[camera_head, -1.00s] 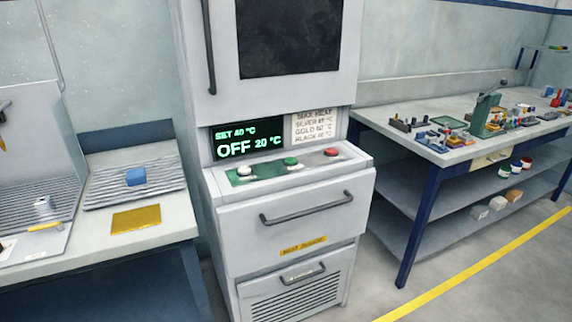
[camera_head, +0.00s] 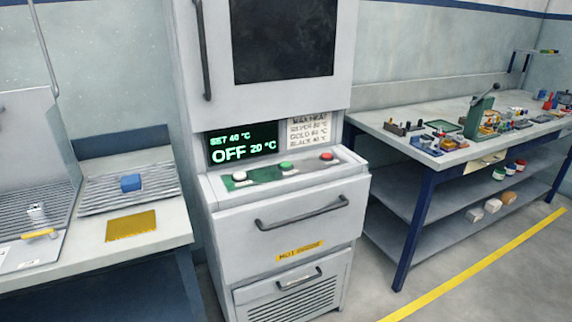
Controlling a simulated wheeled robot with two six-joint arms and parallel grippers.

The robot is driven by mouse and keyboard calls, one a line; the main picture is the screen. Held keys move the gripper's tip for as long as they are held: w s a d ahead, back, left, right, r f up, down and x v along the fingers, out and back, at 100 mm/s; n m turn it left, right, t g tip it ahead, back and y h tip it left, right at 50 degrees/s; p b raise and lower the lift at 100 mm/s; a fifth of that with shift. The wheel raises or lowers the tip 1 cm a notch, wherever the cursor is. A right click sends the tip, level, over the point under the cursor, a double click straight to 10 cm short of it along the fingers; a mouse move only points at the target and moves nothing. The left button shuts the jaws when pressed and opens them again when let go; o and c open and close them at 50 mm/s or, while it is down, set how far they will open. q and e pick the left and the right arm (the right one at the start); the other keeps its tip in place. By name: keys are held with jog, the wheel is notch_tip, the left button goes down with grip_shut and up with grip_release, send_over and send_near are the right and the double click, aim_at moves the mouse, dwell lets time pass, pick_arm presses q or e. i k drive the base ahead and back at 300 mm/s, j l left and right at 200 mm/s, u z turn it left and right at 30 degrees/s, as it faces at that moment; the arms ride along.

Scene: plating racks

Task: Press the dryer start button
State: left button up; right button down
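The dryer (camera_head: 283,222) stands in the middle of the head view as a tall grey cabinet with a dark window above. Its display (camera_head: 243,143) reads SET 40 °C and OFF 20 °C. On the ledge below, a green strip carries a white button (camera_head: 239,176) at left and a green button (camera_head: 287,167) in the middle. A red button (camera_head: 327,156) is at the right. Any labels by the buttons are too small to read. Neither of my grippers is in view.
A bench with a ridged tray (camera_head: 150,192), a blue block (camera_head: 131,182) and a yellow mat (camera_head: 131,226) stands left of the dryer. A cluttered workbench (camera_head: 398,135) with a lower shelf stands right. A heat notice (camera_head: 310,131) is beside the display. Floor with a yellow line (camera_head: 480,262) is clear at front right.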

aim_at(285, 164)
jog(key=i+j, duration=0.15)
jog(key=i, duration=0.35)
jog(key=i+j, duration=0.1)
jog(key=i, duration=0.4)
jog(key=i+j, duration=0.15)
jog(key=i, duration=0.35)
